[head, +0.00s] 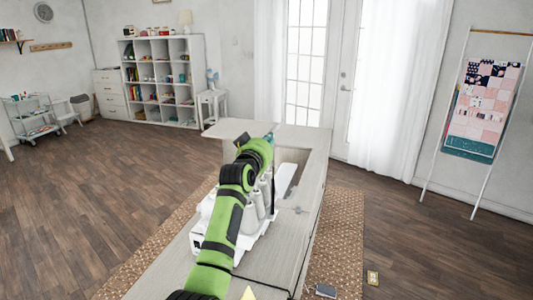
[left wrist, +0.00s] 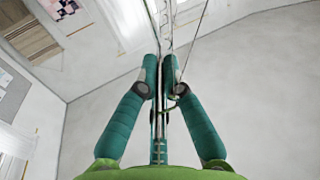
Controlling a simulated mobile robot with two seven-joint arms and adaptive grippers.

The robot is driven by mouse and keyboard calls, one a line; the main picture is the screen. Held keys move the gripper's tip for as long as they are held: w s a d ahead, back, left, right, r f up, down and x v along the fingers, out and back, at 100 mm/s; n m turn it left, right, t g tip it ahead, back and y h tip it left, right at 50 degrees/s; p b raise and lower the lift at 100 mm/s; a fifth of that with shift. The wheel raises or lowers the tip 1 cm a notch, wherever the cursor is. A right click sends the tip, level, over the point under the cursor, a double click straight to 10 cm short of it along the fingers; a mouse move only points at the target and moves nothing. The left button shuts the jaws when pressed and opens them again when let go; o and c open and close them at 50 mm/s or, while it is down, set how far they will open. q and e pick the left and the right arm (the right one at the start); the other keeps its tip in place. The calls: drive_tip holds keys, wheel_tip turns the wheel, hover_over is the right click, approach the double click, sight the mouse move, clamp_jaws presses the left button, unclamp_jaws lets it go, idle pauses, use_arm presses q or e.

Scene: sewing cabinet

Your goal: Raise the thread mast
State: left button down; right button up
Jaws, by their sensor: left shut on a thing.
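The thread mast (left wrist: 160,122) shows in the left wrist view as a thin metal rod. My left gripper (left wrist: 161,76) is shut on it, with one teal finger on each side of the rod. In the head view my green left arm reaches over the cabinet, and its gripper end (head: 243,139) is above the white sewing machine (head: 203,208). The arm hides much of the machine and the mast there. White thread cones (head: 259,203) stand beside the arm. My right gripper is not in view.
The pale wooden cabinet (head: 304,215) carries the machine and has an opening in its top. A woven rug (head: 338,240) lies under it. A cubby shelf (head: 163,80) and a quilt rack (head: 484,110) stand well away. The floor to the left is clear.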

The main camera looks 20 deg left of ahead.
use_arm(q)
wheel_tip(320, 180, up, 4)
drive_tip(key=shift+f+p, duration=0.1)
drive_tip(key=shift+p, duration=0.6)
drive_tip(key=shift+r+p, duration=0.3)
drive_tip(key=shift+r, duration=0.35)
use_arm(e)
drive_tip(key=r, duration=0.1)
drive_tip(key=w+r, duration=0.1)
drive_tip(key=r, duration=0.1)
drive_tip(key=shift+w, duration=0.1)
use_arm(q)
drive_tip(key=shift+r, duration=0.15)
drive_tip(key=c, duration=1.4)
unclamp_jaws()
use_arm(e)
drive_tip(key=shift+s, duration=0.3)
use_arm(q)
drive_tip(key=shift+f, duration=0.25)
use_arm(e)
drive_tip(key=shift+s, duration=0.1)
use_arm(q)
drive_tip(key=shift+s+f, duration=0.1)
drive_tip(key=shift+s, duration=0.1)
drive_tip(key=s, duration=1.1)
drive_tip(key=shift+s+a, duration=0.2)
drive_tip(key=shift+s, duration=0.2)
